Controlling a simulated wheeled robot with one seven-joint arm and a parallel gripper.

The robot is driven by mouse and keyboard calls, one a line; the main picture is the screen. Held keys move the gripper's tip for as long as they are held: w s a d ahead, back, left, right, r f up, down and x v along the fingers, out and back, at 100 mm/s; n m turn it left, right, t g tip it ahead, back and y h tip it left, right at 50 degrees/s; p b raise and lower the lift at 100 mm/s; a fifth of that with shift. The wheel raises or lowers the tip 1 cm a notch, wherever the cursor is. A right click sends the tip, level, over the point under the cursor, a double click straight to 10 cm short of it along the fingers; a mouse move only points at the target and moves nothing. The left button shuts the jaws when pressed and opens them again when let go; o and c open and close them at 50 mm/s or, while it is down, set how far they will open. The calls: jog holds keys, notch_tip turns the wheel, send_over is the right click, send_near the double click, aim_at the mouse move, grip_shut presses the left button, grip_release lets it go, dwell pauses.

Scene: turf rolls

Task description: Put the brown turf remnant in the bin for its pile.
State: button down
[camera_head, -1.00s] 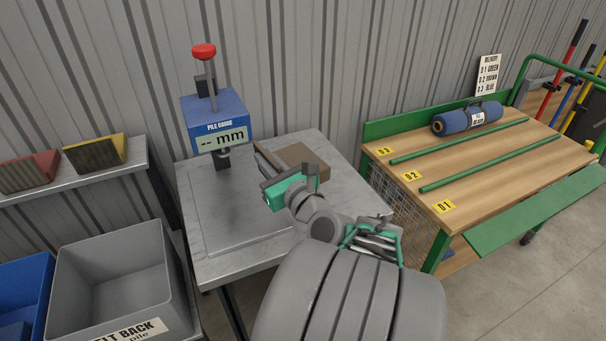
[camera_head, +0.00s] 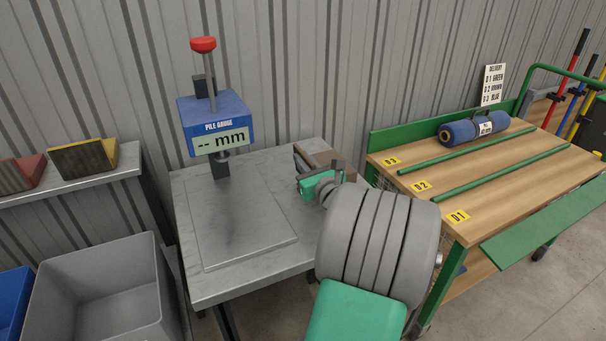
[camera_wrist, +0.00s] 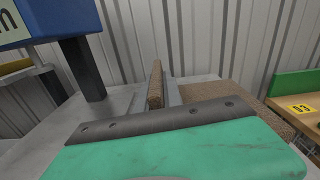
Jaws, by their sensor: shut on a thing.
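My gripper (camera_head: 312,170) is shut on the brown turf remnant (camera_head: 326,158) over the right back part of the metal bench. The arm hides part of the remnant. In the wrist view, brown turf (camera_wrist: 215,92) shows right of a grey finger, and a thin brown upright edge stands left of it. I cannot tell if the remnant touches the bench. A grey bin (camera_head: 60,285) stands at the lower left, with a blue bin (camera_head: 12,310) beside it, cut off by the frame. No label on either bin is in view now.
A blue pile gauge (camera_head: 215,120) reading "-- mm" stands on the metal bench (camera_head: 190,215). A shelf at left holds a red and a yellow sample block (camera_head: 85,160). At right, a wooden cart (camera_head: 420,205) marked D1 to D3 carries a blue roll (camera_head: 470,127).

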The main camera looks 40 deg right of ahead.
jog(key=shift+f+b, duration=0.3)
jog(key=shift+f, duration=1.15)
jog(key=shift+f, duration=0.25)
jog(key=c, duration=1.5)
grip_release()
jog(key=shift+r, duration=0.1)
